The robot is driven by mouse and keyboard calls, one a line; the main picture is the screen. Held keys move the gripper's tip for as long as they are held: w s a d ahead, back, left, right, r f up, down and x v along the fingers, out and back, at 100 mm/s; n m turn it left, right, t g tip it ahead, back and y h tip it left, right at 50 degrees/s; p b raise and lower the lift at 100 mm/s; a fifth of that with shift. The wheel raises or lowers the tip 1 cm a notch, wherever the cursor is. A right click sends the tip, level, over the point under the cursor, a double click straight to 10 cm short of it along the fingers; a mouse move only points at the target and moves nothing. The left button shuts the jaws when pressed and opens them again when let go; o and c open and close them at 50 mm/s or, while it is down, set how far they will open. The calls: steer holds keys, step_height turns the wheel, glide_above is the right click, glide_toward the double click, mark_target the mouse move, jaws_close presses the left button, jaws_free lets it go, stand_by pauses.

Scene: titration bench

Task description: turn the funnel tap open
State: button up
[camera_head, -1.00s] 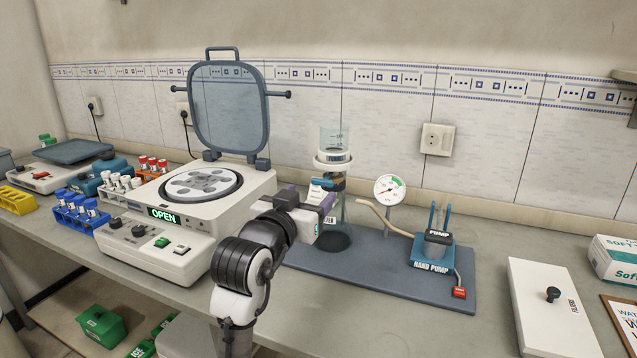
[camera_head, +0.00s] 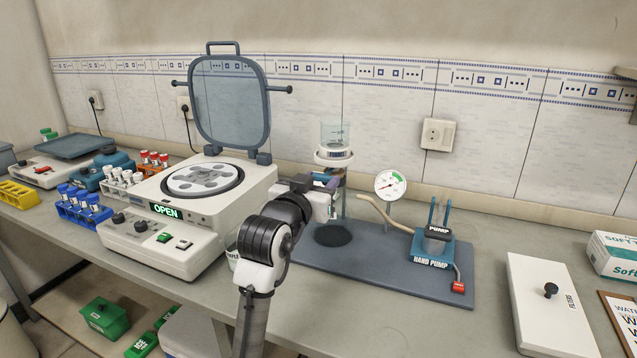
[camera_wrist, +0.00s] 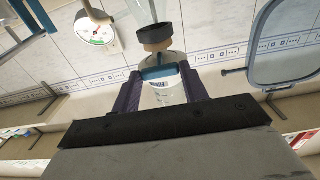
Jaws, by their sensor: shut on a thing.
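The glass funnel (camera_head: 335,137) stands upright in a white ring on a stand at the back of the bench. A blue bar, which looks like the tap handle (camera_wrist: 158,71), lies across between my two purple fingers. My gripper (camera_head: 331,190) is just below the funnel ring and shut on this bar; it also shows in the wrist view (camera_wrist: 157,82). In the head view my gripper mostly hides the tap.
A dark blue base board (camera_head: 390,270) carries the stand, a round gauge (camera_head: 390,184) and a hand pump (camera_head: 433,245). A centrifuge (camera_head: 185,215) with its lid (camera_head: 228,100) raised stands close left of my arm.

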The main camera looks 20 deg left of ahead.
steer(key=shift+c, duration=0.5)
steer(key=shift+r+n+p, duration=0.1)
steer(key=shift+n+p, duration=0.3)
steer(key=n+p, duration=0.2)
steer(key=n, duration=0.1)
steer(key=shift+r+p, duration=0.1)
steer(key=shift+p, duration=0.25)
steer(key=n+p, duration=0.9)
steer(key=shift+n, duration=0.4)
steer(key=n+p, duration=0.3)
steer(key=n, duration=0.1)
steer(key=shift+a+f+p, duration=0.1)
steer(key=shift+f+p, duration=0.1)
steer(key=shift+p, duration=0.2)
steer(key=shift+f, duration=0.1)
steer(key=o, duration=1)
